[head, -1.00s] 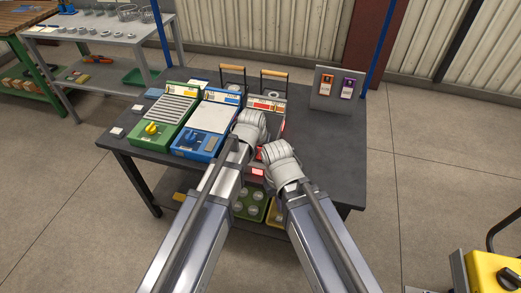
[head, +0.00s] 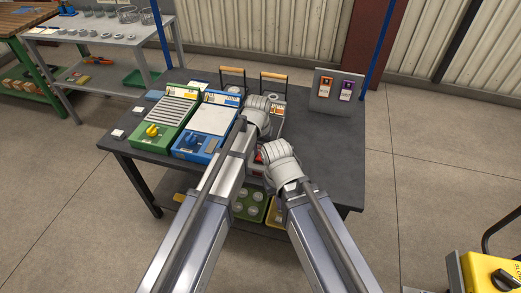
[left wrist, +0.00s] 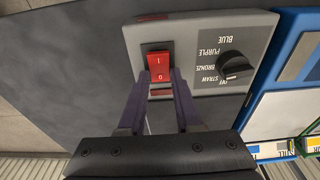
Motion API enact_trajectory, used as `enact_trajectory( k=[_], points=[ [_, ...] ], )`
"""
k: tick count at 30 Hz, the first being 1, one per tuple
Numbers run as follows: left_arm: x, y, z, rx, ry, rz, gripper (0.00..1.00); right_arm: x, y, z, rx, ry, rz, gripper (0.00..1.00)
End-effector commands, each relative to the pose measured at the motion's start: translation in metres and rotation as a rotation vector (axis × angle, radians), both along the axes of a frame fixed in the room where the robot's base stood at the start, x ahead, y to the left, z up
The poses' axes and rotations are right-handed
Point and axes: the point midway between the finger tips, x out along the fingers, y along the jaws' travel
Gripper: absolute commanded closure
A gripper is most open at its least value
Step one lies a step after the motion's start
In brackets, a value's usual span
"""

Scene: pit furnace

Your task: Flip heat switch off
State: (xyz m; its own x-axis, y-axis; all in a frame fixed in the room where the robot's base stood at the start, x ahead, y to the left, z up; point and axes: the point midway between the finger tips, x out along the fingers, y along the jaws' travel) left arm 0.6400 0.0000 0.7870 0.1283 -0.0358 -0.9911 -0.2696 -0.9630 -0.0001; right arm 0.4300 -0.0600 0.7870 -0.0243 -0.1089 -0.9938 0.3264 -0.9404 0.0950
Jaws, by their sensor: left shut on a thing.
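In the left wrist view a grey control panel (left wrist: 197,62) carries a red rocker switch (left wrist: 158,64) marked I and 0. A dim red indicator bar (left wrist: 161,92) sits below it in the picture. The fingers of my left gripper (left wrist: 159,79) straddle the switch, shut on it. A black knob (left wrist: 235,66) sits on the same panel, with labels such as Blue, Purple, Bronze, Straw and Off. In the head view my arms hide most of this panel, and the jaws of both grippers are hidden there.
A blue device (head: 207,131) and a green device (head: 163,121) stand on the dark table (head: 318,150), left of my arms. An upright plate (head: 337,91) with orange and purple tags stands at the back right. The table's right side is clear.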

Motion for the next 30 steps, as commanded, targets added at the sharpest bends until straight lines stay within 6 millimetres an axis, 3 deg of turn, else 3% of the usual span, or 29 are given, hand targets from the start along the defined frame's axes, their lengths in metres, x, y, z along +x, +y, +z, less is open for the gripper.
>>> enact_trajectory(
  k=[7,8,16,30],
  points=[
    [-0.0004,0.0002,-0.0003,0.001,0.002,0.000,1.00,0.0000,0.0000,-0.0002,0.000,0.000,0.000,1.00],
    [-0.0004,0.0002,-0.0003,0.001,0.002,0.000,0.67,0.0000,0.0000,-0.0002,0.000,0.000,0.000,1.00],
    [-0.0002,0.0002,-0.0001,0.000,0.000,0.000,0.38,0.0000,0.0000,-0.0001,0.000,0.000,0.000,1.00],
    [-0.0011,0.0003,0.0096,0.000,0.000,0.000,0.38,0.0000,0.0000,0.0096,0.000,0.000,0.000,1.00]
  ],
)
